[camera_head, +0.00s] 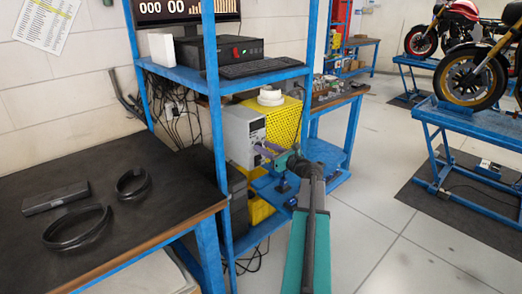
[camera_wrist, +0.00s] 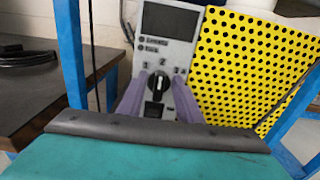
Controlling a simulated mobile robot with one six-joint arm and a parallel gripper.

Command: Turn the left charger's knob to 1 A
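A charger with a grey front panel (camera_wrist: 170,50) and yellow perforated housing (camera_wrist: 250,60) fills the upper middle of the wrist view. In the head view the charger (camera_head: 240,128) stands on a blue shelf. Its panel has a dark display and a black round knob (camera_wrist: 159,84) with small marks above it. A light line on the knob points roughly upward; the exact setting is too small to read. My gripper (camera_wrist: 159,80) is open, its purple fingers on either side of the knob. I cannot tell whether they touch it. In the head view my gripper (camera_head: 264,150) is at the panel.
A dark workbench (camera_head: 110,215) with black straps stands at the left. A blue rack post (camera_head: 216,120) rises close left of the charger. A keyboard (camera_head: 260,68) lies on the shelf above. Open floor and a motorcycle lift (camera_head: 475,125) are to the right.

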